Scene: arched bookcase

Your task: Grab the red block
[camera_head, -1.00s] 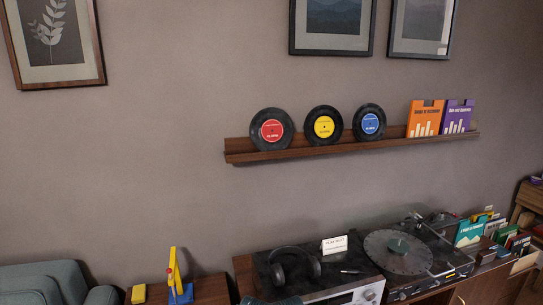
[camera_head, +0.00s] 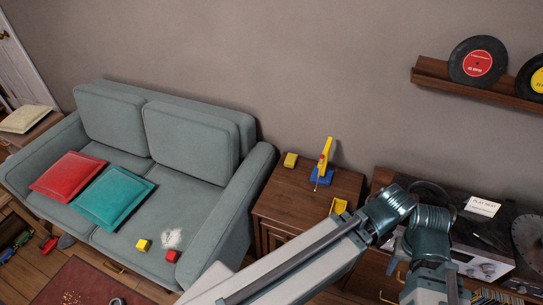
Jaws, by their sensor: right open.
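A small red block (camera_head: 172,256) lies near the front edge of the sofa seat, in the head view at lower left of centre. A yellow block (camera_head: 143,245) lies to its left, apart from it. My right arm reaches in from the bottom and bends down at the right. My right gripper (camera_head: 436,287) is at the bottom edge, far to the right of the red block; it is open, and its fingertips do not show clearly. My left gripper is out of view.
A record cabinet (camera_head: 383,180) is at the right.

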